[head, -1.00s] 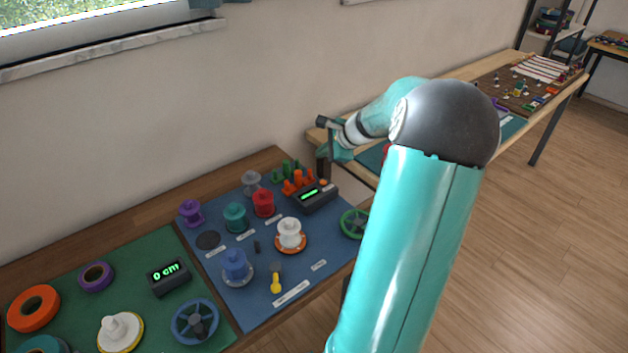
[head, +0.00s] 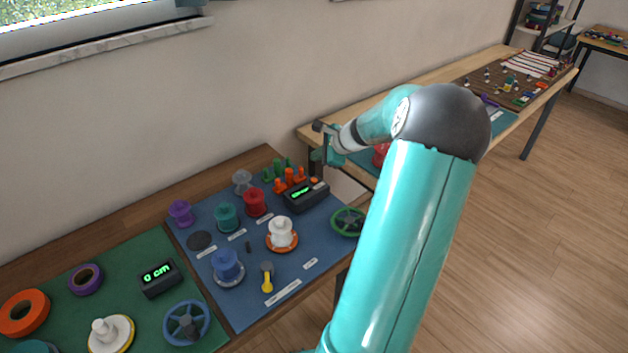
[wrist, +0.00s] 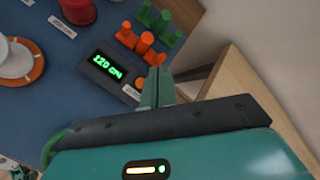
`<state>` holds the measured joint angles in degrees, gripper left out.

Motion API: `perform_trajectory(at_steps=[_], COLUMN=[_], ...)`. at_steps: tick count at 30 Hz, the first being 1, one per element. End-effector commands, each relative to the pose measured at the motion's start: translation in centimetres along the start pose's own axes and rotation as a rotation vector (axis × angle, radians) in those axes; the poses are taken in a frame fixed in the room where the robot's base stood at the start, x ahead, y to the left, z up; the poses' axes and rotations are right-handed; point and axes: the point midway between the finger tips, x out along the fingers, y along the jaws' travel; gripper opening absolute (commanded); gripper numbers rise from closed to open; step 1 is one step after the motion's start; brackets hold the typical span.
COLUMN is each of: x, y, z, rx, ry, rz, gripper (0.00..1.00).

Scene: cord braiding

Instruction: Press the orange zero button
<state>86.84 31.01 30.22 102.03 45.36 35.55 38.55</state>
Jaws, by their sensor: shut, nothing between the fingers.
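The orange zero button (wrist: 140,84) is at the right end of a black display box (wrist: 100,72), whose green digits read 120 cm in the wrist view. In the head view the button (head: 314,181) shows as a small orange spot on the box (head: 305,197) on the blue mat. My gripper (wrist: 160,72) is shut and empty. In the wrist view its fingertips appear just right of the button, partly beside it. In the head view my gripper (head: 317,160) hangs near the box's back right end. I cannot tell the gap or whether they touch.
Orange pegs (wrist: 140,43) and green pegs (wrist: 158,24) stand close behind the box. Spools, including a white one (head: 281,233), and a green handwheel (head: 348,222) share the blue mat. A second display (head: 160,278) reading 0 cm sits on the green mat.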

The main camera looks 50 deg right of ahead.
Motion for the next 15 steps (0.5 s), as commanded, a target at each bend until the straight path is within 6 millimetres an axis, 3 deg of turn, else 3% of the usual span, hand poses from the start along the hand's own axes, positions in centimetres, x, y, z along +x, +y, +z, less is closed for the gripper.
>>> perform_trajectory(at_steps=[15], x=[4.2], y=[2.9], z=[-2.9], rx=[-0.001], ry=[-0.002], rz=[0.001], gripper=[0.0])
